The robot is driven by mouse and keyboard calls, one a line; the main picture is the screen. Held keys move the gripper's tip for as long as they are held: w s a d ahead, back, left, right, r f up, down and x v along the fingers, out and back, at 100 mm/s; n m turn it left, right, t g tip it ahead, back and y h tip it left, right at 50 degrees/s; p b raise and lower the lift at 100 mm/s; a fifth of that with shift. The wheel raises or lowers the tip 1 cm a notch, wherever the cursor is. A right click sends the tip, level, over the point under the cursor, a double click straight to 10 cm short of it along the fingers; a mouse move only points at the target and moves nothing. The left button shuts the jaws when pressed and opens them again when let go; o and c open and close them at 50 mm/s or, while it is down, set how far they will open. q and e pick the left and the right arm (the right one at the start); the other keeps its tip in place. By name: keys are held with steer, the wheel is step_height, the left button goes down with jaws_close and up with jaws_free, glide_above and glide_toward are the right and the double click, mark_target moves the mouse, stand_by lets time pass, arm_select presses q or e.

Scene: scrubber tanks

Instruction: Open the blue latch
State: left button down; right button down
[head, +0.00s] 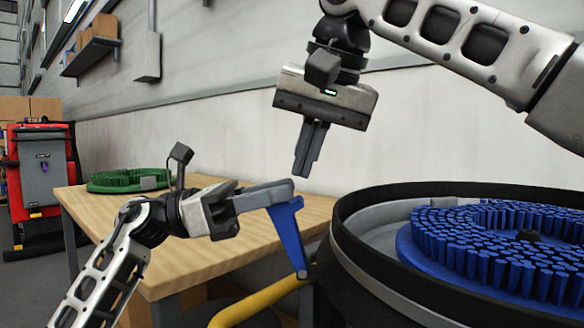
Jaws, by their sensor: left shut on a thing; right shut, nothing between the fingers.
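The blue latch (288,238) stands upright, slightly tilted, at the left side of the black round housing (345,237). Its lower end meets a pivot by the yellow tube. My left gripper (283,192) comes in from the left and is shut on the latch's top end. My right gripper (305,172) hangs from above with its fingers pointing down, shut and empty. It is above and a little right of the latch's top, apart from it.
A blue-bristled round brush (500,240) lies inside the housing at right. A wooden table (225,262) carries a green brush (130,180). A yellow tube (258,302) curves below the latch. A red and grey machine (42,175) stands at far left.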

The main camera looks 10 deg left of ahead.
steer(key=shift+s+a+f, duration=0.1)
steer(key=shift+a+f, duration=0.7)
steer(key=shift+a, duration=0.05)
